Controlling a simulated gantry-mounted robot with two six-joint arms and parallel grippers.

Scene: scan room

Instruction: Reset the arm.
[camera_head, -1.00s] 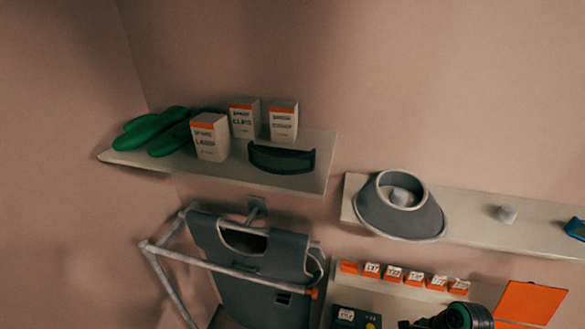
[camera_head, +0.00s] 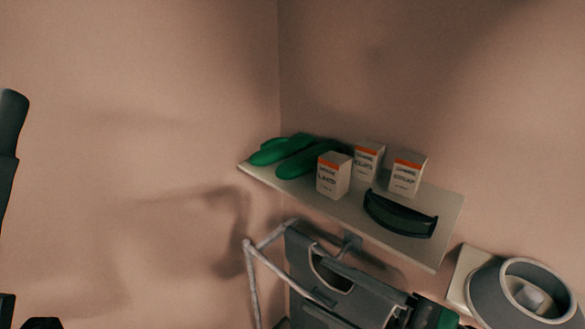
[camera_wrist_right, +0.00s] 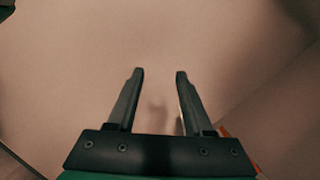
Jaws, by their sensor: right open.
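My right gripper (camera_wrist_right: 159,73) is open in the right wrist view. Its two dark fingers stand apart with nothing between them, and a plain pinkish wall lies beyond. Part of the same arm's dark and green end shows at the bottom of the head view (camera_head: 425,312), in front of a grey hanging apron-like item (camera_head: 318,278). Its fingertips are hard to make out there. Dark parts of my left arm show at the left edge of the head view, but I cannot make out a left gripper.
A wall shelf (camera_head: 446,243) holds green rounded items (camera_head: 300,158), several white-and-orange boxes (camera_head: 334,175) and a dark curved visor (camera_head: 400,213). A grey cone-like collar (camera_head: 490,296) sits on a lower right shelf. A pale tube frame (camera_head: 251,275) stands below. The left wall is bare.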

